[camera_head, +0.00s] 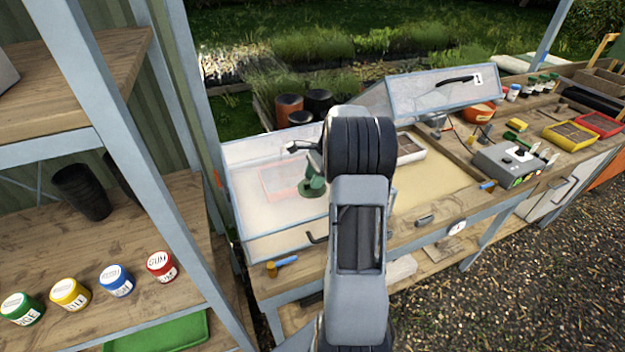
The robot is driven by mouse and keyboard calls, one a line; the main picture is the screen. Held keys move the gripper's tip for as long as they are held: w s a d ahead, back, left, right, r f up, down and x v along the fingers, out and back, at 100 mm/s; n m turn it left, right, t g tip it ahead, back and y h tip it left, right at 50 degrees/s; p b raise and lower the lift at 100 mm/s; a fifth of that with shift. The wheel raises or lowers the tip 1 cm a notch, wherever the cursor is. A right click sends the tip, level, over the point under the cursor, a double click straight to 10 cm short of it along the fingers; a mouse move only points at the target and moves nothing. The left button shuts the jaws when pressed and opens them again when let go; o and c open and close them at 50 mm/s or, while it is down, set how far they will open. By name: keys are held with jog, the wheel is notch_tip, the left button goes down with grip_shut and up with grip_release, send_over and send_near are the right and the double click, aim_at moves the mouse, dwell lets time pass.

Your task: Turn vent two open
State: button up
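No label for vent two shows. A tilted clear lid (440,92) with a black handle and a "1" tag stands raised at the upper middle. A second clear lid (262,205) lies low over the left bay, and no number shows on it. A dark hooked handle (318,237) sticks out at the bench front beside my arm. A grey handle-like piece (425,219) lies farther right, near a round white tag (457,227). My arm covers the middle of the bench; my gripper is hidden or outside the picture.
A wooden shelf (150,260) with a grey post and several coloured jars stands close on the left. A grey control box (508,163) sits on the right of the bench. Gravel at the lower right is clear.

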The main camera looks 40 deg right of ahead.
jog(key=shift+a+f, duration=0.2)
jog(key=shift+f, duration=0.3)
jog(key=shift+c, duration=0.2)
grip_shut()
